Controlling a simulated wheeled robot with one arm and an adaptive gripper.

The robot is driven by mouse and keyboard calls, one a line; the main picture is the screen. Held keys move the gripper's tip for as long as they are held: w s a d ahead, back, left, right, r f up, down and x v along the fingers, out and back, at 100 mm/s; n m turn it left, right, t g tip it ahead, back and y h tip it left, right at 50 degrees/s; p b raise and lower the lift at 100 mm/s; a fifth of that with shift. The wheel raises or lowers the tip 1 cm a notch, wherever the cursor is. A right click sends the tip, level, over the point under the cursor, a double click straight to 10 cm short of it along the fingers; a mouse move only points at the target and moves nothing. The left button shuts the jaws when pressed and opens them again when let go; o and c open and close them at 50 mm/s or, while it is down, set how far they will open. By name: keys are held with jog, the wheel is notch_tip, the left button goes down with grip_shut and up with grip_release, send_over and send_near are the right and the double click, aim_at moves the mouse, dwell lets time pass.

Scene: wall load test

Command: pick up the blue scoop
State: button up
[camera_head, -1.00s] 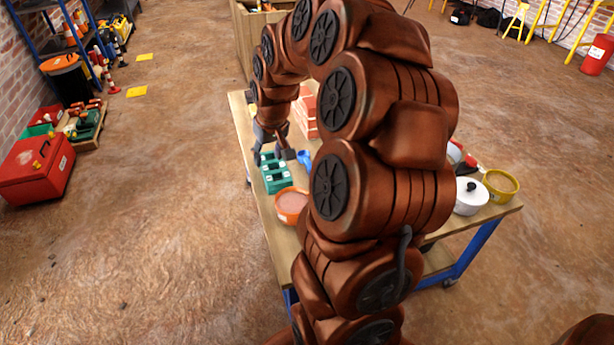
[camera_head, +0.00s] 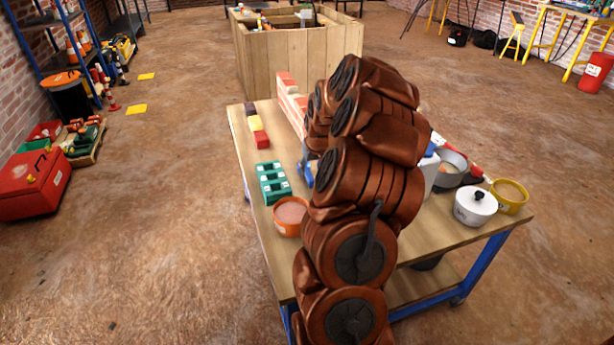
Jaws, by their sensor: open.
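The blue scoop (camera_head: 307,173) lies on the wooden table (camera_head: 260,225), just right of the green block. Only a small part of it shows past my arm. My gripper (camera_head: 309,156) is mostly hidden behind my brown arm links. A bit of grey at the scoop's far side appears to be part of it, close to the scoop. I cannot tell whether it touches the scoop.
A green block (camera_head: 272,183) and an orange bowl (camera_head: 290,215) stand left of my arm. Red and yellow blocks (camera_head: 258,133) and a brick stack (camera_head: 291,100) are farther back. A white pot (camera_head: 475,203) and a yellow bowl (camera_head: 509,195) stand at right.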

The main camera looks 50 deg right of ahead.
aim_at(309, 174)
jog(key=shift+x, duration=2.35)
jog(key=shift+w+r, duration=0.1)
jog(key=shift+w, duration=0.05)
jog(key=shift+c, duration=0.4)
jog(key=shift+a, duration=0.1)
grip_shut()
